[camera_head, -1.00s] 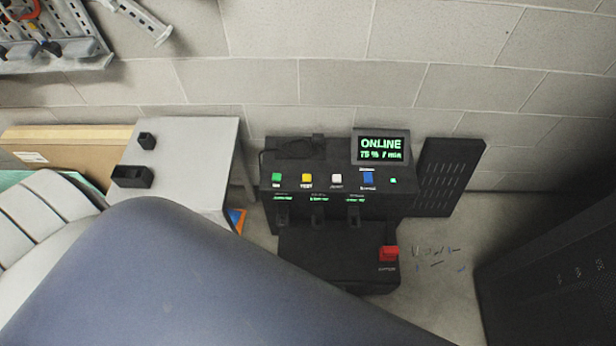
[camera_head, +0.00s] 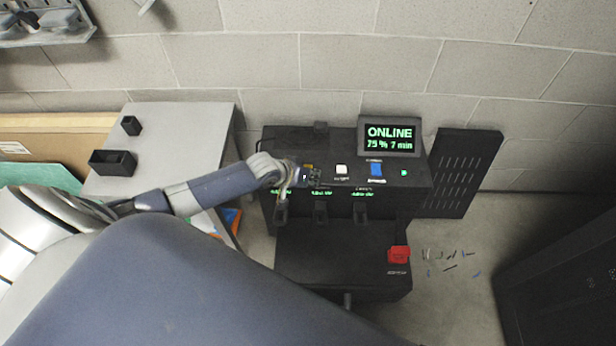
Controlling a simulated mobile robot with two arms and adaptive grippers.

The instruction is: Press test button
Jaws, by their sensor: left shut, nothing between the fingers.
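The black test console (camera_head: 420,187) stands against the wall with a row of coloured buttons on its sloped panel. The yellow button (camera_head: 308,166), whose label is covered, shows only as a sliver behind my left gripper. My left gripper (camera_head: 314,178) is shut and empty, at the yellow button's place in the row. I cannot tell whether it touches the button. The green button at the left end is hidden by my left arm. The white button (camera_head: 341,169) and blue button (camera_head: 376,170) are to the gripper's right. My right gripper is not in view.
The console screen (camera_head: 390,139) reads "ONLINE 75 % 7 min". A red block (camera_head: 398,255) sits on the lower black shelf. A grey table (camera_head: 185,125) with two black holders stands at left. A dark cabinet (camera_head: 565,260) stands at right. Small scraps lie on the floor.

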